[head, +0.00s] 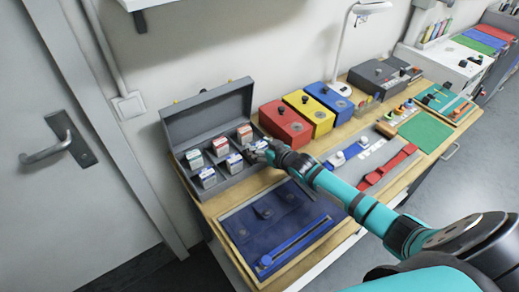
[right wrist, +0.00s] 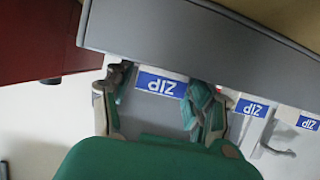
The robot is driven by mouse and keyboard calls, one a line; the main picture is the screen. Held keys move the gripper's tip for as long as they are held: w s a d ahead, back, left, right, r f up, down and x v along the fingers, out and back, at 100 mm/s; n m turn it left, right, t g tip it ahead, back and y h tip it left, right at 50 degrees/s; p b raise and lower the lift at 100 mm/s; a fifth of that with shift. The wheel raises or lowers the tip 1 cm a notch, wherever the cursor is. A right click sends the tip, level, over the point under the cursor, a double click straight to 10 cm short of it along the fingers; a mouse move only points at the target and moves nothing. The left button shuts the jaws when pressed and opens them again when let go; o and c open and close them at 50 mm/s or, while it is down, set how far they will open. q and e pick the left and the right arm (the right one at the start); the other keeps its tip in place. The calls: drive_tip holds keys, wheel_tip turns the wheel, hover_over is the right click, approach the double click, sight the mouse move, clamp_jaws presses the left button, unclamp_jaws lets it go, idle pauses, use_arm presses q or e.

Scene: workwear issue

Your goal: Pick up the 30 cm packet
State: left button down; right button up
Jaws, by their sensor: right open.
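Several small white packets with coloured bands stand in two rows in an open grey case (head: 222,180). In the back row are a green-banded packet (head: 195,160) and red-banded packets (head: 220,146) (head: 244,134). In the front row are blue-banded packets (head: 207,177) (head: 234,163). My right gripper (head: 260,151) is at the front row's right end. In the right wrist view its open fingers (right wrist: 160,88) stand either side of a packet with a blue "ZIP" band (right wrist: 162,83), upside down there. No length marking is legible. My left gripper is not in view.
The case's raised lid (head: 207,112) stands behind the packets. Red (head: 285,123), yellow (head: 309,112) and blue (head: 331,102) boxes stand right of the case. A blue garment (head: 275,225) lies on a tray in front. More "ZIP" packets (right wrist: 250,108) stand beside the gripper.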

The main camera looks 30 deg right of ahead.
drive_tip(key=shift+w, duration=0.1)
drive_tip(key=c, duration=0.9)
